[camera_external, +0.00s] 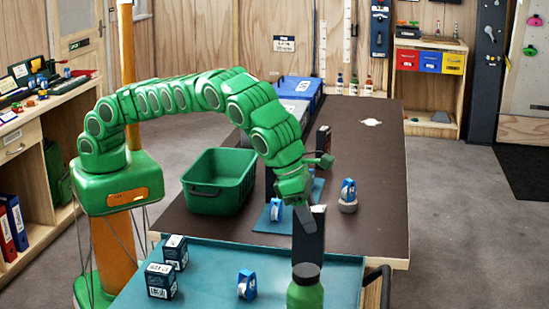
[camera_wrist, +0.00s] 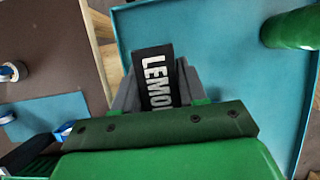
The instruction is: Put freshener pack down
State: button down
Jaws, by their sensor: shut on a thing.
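The freshener pack is a slim black pack with white "LEMO" lettering, seen in the wrist view (camera_wrist: 153,66). My gripper (camera_external: 309,207) is shut on it, with a grey finger on each side in the wrist view (camera_wrist: 157,88). In the external view the pack (camera_external: 308,241) hangs upright below the fingers, near the back edge of the blue tray (camera_external: 215,262). Its lower end is hidden behind the green bottle (camera_external: 306,292), so I cannot tell whether it touches the tray.
Two dark boxes (camera_external: 175,252) (camera_external: 161,281) and a blue tape dispenser (camera_external: 247,285) stand on the tray. A green crate (camera_external: 219,181), another dispenser (camera_external: 348,192) and a dark upright box (camera_external: 323,140) are on the brown table (camera_external: 376,150). The tray's middle has bare room.

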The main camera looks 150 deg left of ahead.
jog(key=shift+w+f, duration=0.1)
jog(key=shift+f, duration=1.75)
jog(key=c, duration=0.6)
grip_release()
